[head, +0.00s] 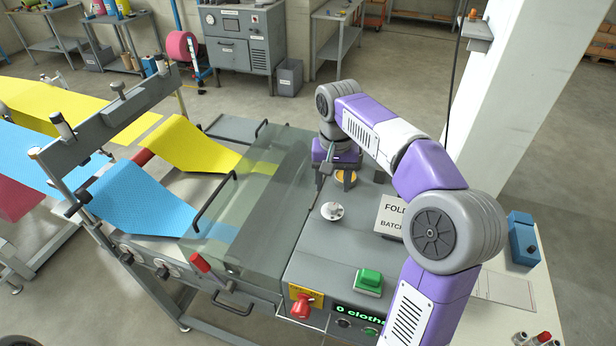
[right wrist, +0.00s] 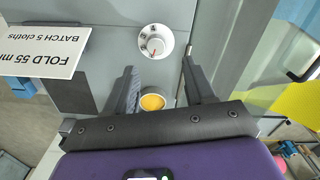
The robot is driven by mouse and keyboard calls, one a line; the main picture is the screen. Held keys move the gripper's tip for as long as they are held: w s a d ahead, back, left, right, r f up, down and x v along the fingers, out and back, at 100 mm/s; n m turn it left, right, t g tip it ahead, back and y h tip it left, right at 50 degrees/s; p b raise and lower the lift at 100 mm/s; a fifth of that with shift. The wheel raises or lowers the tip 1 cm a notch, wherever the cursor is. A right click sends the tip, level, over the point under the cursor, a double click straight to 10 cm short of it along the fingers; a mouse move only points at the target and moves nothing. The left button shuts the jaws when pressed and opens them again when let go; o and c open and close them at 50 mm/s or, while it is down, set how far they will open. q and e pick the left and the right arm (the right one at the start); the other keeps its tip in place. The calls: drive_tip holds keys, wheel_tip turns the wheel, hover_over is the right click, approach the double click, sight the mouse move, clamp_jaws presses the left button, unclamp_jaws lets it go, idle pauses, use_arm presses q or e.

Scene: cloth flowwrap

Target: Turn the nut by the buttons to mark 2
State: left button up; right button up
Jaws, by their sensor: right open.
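A white round dial (head: 331,211) with a small raised nut-like centre sits on the grey machine top. In the right wrist view the dial (right wrist: 155,41) shows a red pointer and small marks too small to read. A green push button (head: 369,281) and a red knob on a yellow plate (head: 302,307) are nearer the front. My right gripper (head: 325,172) is beyond the dial, apart from it. In the right wrist view its open, empty fingers (right wrist: 160,76) point toward the dial. My left gripper is out of view.
A yellow-orange round cup (right wrist: 152,102) is close to my right gripper. A sign (right wrist: 45,52) reading FOLD and BATCH 5 cloths stands beside the dial. A clear cover (head: 262,190) over blue and yellow cloth is to the left. The display (head: 360,313) reads 0 cloths.

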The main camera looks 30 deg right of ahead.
sight(333, 208)
drive_tip(key=shift+s+f, duration=0.15)
drive_tip(key=shift+s, duration=0.05)
drive_tip(key=f, duration=0.2)
drive_tip(key=f+b, duration=0.1)
drive_tip(key=f, duration=0.3)
drive_tip(key=shift+s, duration=0.35)
drive_tip(key=shift+f, duration=0.45)
drive_tip(key=shift+w, duration=0.1)
clamp_jaws()
